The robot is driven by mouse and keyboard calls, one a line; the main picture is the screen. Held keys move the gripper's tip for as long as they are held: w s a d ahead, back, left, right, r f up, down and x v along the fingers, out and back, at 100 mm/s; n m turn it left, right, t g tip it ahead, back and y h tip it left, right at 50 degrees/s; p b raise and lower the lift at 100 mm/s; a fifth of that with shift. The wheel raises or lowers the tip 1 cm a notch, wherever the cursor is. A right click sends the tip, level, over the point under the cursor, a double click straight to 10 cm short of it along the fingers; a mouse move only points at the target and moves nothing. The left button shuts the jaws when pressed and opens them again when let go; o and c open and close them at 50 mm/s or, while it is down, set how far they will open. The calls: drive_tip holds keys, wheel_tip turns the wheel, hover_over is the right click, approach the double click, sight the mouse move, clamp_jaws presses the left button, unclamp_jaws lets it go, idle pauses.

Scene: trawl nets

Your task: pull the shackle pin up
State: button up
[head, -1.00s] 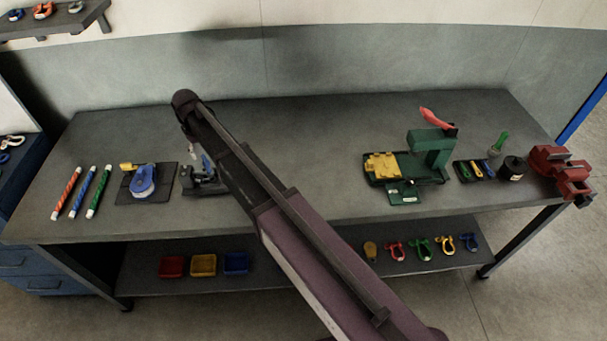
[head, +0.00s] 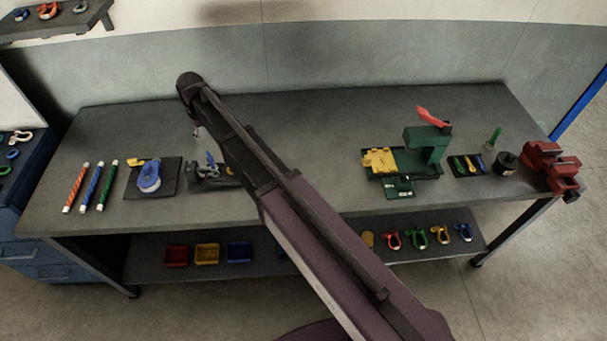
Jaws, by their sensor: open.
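A dark grey fixture (head: 205,182) stands on the bench, left of the middle. A small blue upright part (head: 210,158) sticks up from it; it may be the shackle pin, but it is too small to be sure. My arm crosses the picture from the lower right and hides the right side of the fixture. My gripper (head: 197,133) hangs below the arm's far end, above and behind the fixture in the picture. Only a small pale part of it shows. It looks open, empty and apart from the blue part.
Left of the fixture are a blue block on a dark plate (head: 168,190) and striped rods (head: 76,188). To the right stand a green press (head: 427,146), a dark jar (head: 506,163) and a red vise (head: 548,168). A lower shelf (head: 330,257) holds bins and shackles. The bench's middle back is clear.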

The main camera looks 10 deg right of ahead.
drive_tip(key=s+d+f+m+b, duration=0.1)
drive_tip(key=s+d+f+b, duration=0.2)
drive_tip(key=d, duration=0.6)
drive_tip(key=s+d+f+m+b, duration=0.2)
drive_tip(key=s+d, duration=0.4)
drive_tip(key=d, duration=0.4)
drive_tip(key=s+d+f+m+b, duration=0.2)
drive_tip(key=s+d+f+b, duration=0.2)
drive_tip(key=d, duration=0.5)
drive_tip(key=shift+s+d+f, duration=0.25)
drive_tip(key=shift+s+d, duration=0.05)
drive_tip(key=shift+s, duration=0.35)
drive_tip(key=s+d+m, duration=0.1)
drive_tip(key=s+d, duration=0.5)
drive_tip(key=shift+s+m, duration=0.15)
drive_tip(key=shift+m, duration=0.15)
